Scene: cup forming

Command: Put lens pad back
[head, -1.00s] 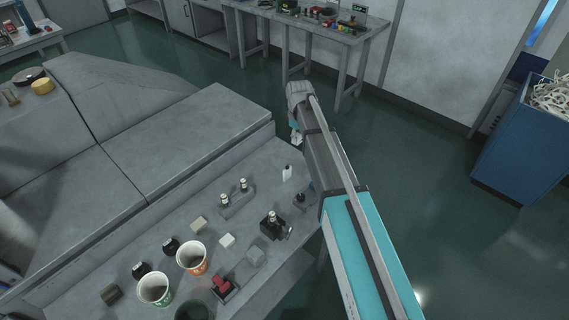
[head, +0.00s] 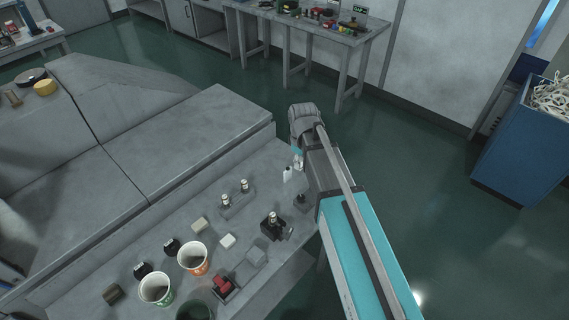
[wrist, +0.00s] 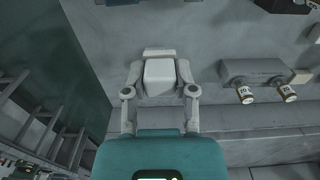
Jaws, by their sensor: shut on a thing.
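My gripper (wrist: 160,88) is shut on a pale block, which looks like the lens pad (wrist: 160,77), in the wrist view. A second pale strip shows just beyond the block; I cannot tell if it is part of it. The held pad is hard to make out in that view. I cannot tell how far above the table it is.
A grey holder with two labelled vials (wrist: 265,93) stands to the right in the wrist view. In the head view paper cups (head: 193,257), a black stand (head: 274,226), a white block (head: 228,241) and a red-topped device (head: 223,286) stand on the grey table (head: 180,220).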

